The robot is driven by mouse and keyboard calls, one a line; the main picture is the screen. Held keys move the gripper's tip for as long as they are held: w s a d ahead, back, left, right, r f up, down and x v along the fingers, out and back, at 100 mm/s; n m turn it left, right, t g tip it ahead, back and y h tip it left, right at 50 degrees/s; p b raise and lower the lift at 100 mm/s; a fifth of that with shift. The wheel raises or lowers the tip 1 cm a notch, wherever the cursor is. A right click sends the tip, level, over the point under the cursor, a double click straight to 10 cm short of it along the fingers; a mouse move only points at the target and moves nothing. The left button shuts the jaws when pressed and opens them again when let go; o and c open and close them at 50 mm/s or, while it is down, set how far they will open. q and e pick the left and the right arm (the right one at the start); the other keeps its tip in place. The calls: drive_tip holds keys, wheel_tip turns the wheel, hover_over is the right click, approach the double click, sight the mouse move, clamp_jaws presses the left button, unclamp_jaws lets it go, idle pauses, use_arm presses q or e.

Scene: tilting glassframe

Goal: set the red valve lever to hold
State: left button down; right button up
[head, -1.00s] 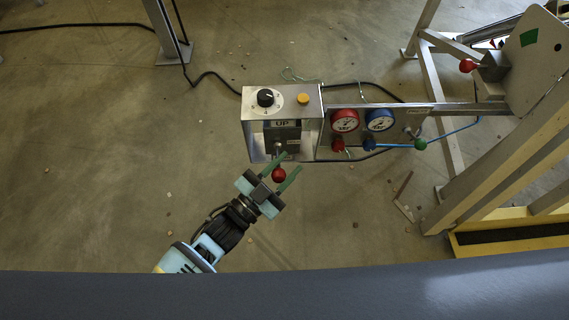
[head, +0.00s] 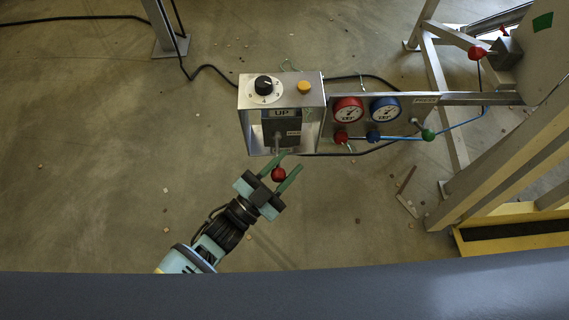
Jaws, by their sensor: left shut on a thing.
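The steel control box (head: 246,120) stands in the middle of the head view, with a plate reading "UP" on it. A lever with a red ball knob (head: 279,174) comes out of its near side. My left gripper (head: 281,171) has its green fingers on either side of this knob and is shut on it. A red valve lever (head: 340,137) sits under the red gauge (head: 348,109), right of the box and apart from my gripper. Its setting cannot be read. My right gripper is not in view.
The box also carries a black dial (head: 264,84) and a yellow button (head: 304,87). A blue gauge (head: 385,108), a blue handle (head: 373,136) and a green knob (head: 428,134) are farther right. Another red knob (head: 478,53) is by the frame's tilted panel (head: 537,50).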

use_arm(q)
drive_tip(key=c, duration=1.1)
unclamp_jaws()
drive_tip(key=shift+s+f, duration=0.1)
drive_tip(key=shift+f, duration=0.2)
drive_tip(key=shift+o, duration=0.2)
drive_tip(key=shift+r, duration=0.1)
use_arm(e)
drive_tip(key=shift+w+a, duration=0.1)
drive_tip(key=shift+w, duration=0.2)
use_arm(q)
drive_tip(key=shift+a, duration=0.1)
drive_tip(key=shift+s+a, duration=0.2)
drive_tip(key=v, duration=0.7)
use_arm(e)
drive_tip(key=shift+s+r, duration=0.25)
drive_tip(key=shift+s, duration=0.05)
use_arm(q)
drive_tip(key=shift+s, duration=0.1)
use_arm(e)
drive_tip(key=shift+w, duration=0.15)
